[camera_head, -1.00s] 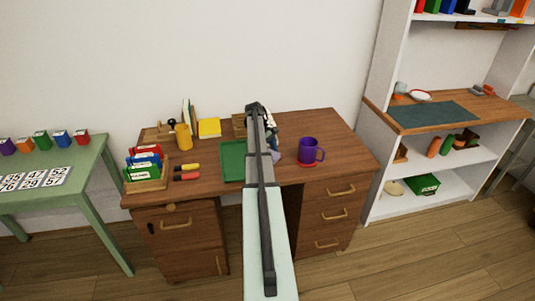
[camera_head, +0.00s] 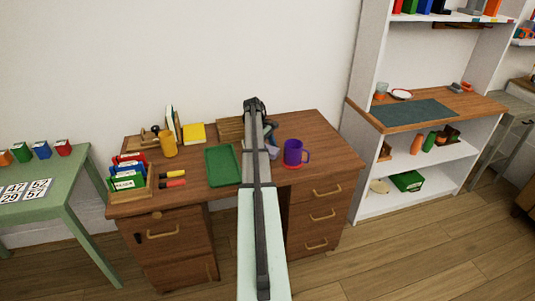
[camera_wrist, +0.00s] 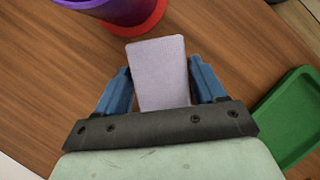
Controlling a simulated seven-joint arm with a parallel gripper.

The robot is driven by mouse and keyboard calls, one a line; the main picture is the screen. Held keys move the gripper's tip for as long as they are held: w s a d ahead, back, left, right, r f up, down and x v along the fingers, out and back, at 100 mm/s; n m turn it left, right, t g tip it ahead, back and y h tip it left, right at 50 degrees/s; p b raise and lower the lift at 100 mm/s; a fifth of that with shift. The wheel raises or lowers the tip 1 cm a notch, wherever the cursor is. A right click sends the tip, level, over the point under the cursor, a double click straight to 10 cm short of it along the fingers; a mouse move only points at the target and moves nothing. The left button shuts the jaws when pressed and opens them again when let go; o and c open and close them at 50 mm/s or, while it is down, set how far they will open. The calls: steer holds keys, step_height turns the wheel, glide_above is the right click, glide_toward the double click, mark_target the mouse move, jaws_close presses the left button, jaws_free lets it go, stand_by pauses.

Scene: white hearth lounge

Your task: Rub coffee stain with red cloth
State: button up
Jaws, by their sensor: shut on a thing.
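My gripper (camera_wrist: 162,88) is shut on a flat pale lavender block (camera_wrist: 160,72), held over the wooden desk (camera_wrist: 50,90). The block also shows in the head view (camera_head: 273,153), beside my arm, which partly hides the gripper. Whether the block touches the desk I cannot tell. No red cloth can be made out for sure. A flat round red piece (camera_head: 292,165) lies under a purple mug (camera_head: 292,151), just right of the block; its edge also shows in the wrist view (camera_wrist: 150,22). I see no coffee stain; my arm and the block hide part of the desk.
A green tray (camera_head: 222,166) lies left of my arm. The desk right of the purple mug is clear. A white shelf (camera_head: 365,150) stands at right.

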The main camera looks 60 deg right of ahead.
mark_target(273, 150)
steer(key=shift+r, duration=2.45)
steer(key=shift+a, duration=0.1)
steer(key=w+a, duration=0.3)
steer(key=a, duration=0.2)
steer(key=w+a+f, duration=0.1)
steer(key=w+a, duration=0.2)
steer(key=a, duration=0.2)
steer(key=w+a, duration=0.4)
steer(key=a, duration=0.1)
steer(key=shift+w+f, duration=0.1)
steer(key=shift+f, duration=0.25)
steer(key=shift+t, duration=0.3)
steer(key=w+a, duration=0.2)
steer(key=a, duration=0.4)
steer(key=w+a+f, duration=0.1)
steer(key=w+a, duration=0.1)
steer(key=a, duration=0.3)
steer(key=w+a, duration=0.2)
steer(key=a, duration=0.4)
steer(key=shift+w+a+f, duration=0.25)
steer(key=shift+a+f, duration=0.05)
steer(key=shift+a, duration=0.05)
steer(key=s+a+f, duration=0.1)
steer(key=a+f, duration=0.1)
steer(key=a, duration=3.7)
steer(key=shift+s+a, duration=0.15)
steer(key=shift+s, duration=0.1)
